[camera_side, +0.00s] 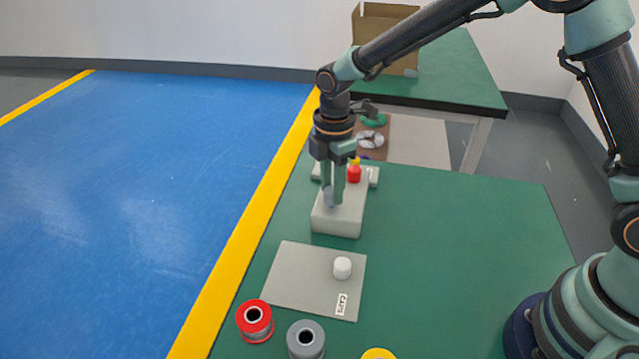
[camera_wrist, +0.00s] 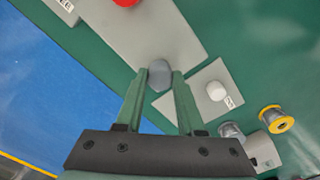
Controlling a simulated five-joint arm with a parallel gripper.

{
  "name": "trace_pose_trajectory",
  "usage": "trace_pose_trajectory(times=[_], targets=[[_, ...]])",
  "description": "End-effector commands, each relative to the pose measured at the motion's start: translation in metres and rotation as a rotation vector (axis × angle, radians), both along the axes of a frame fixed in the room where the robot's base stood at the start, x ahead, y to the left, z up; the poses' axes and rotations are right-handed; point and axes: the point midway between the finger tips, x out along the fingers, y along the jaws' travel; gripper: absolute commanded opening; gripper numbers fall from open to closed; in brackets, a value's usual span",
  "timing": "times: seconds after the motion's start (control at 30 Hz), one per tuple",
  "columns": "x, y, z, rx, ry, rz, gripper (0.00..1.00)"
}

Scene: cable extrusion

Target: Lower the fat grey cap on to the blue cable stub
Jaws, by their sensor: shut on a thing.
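My gripper (camera_side: 333,198) is shut on the fat grey cap (camera_wrist: 160,76), which sits between the two green fingertips in the wrist view. In the side view the cap (camera_side: 328,196) is partly covered by a finger. It is over the left part of the long grey block (camera_side: 338,224), close to its top. No blue cable stub shows in either view; it may be hidden behind or under the cap and fingers. I cannot tell whether the cap touches anything below it.
A grey mat (camera_side: 300,275) holds a white cap (camera_side: 342,267) nearer the camera. Red (camera_side: 254,318) and grey (camera_side: 306,340) spools stand at the front. Green table on the right is clear.

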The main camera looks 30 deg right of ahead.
Motion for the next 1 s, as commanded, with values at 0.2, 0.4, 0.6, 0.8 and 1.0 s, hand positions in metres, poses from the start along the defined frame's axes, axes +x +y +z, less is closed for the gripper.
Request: trace_pose_trajectory(times=[0.2, 0.4, 0.6, 0.8, 1.0], targets=[[0.0001, 0.0, -0.0017, 0.0, 0.0, 0.0, 0.0], [0.0001, 0.0, -0.0018, 0.0, 0.0, 0.0, 0.41], [0.0001, 0.0, -0.0017, 0.0, 0.0, 0.0, 0.72], [0.0001, 0.0, -0.0017, 0.0, 0.0, 0.0, 0.92], [0.0001, 0.0, -0.0017, 0.0, 0.0, 0.0, 0.92]])
